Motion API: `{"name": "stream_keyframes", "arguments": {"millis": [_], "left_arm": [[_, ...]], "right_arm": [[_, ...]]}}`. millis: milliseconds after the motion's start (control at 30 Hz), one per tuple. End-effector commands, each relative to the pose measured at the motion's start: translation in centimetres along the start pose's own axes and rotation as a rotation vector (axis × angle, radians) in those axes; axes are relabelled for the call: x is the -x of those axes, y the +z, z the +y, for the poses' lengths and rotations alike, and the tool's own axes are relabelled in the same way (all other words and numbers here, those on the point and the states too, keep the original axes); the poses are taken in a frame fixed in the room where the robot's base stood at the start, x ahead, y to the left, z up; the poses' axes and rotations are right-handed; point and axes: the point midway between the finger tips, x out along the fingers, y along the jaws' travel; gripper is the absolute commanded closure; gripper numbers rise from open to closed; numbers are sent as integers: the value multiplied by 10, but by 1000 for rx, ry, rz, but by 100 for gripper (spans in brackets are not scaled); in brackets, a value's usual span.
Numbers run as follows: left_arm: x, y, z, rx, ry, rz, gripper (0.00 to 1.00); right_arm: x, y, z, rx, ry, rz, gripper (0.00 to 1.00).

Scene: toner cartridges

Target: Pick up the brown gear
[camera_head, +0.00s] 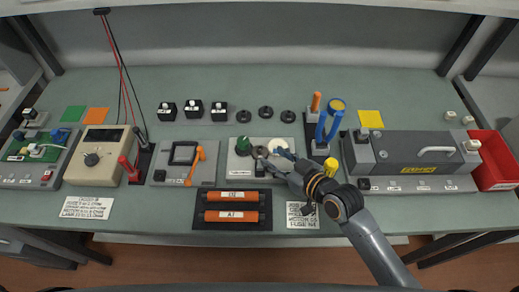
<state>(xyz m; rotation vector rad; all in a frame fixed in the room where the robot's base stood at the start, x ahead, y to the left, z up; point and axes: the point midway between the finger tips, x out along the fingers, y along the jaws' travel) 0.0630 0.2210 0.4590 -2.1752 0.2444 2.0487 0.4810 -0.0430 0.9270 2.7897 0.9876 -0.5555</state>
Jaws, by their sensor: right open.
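I cannot make out a clearly brown gear. Three small dark round pieces, one at the left (243,116), one in the middle (265,112) and one at the right (288,116), lie in a row on the bench, and their exact colour is hard to tell. In front of them is a grey board (234,173) with a green-topped round part (243,144) and other round parts. My right gripper (268,157) is open, low over this board, coming in from the right. It partly hides the board's right side. My left gripper is out of view.
An orange-handled device (182,158) stands left of the board. A black tray with two orange cartridges (232,196) lies in front. A blue-handled tool stand (328,122) and a large grey machine (415,150) stand to the right. The bench behind the dark pieces is clear.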

Motion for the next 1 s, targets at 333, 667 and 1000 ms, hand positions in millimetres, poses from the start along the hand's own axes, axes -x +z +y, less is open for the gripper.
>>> {"name": "stream_keyframes", "arguments": {"millis": [333, 667, 1000], "left_arm": [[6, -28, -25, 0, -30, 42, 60], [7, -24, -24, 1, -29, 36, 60], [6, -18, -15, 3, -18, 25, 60]], "right_arm": [[-37, -2, -1, -2, -1, 0, 56], [-64, 0, 0, 1, -1, 0, 56], [-64, 0, 0, 0, 0, -1, 95]]}}
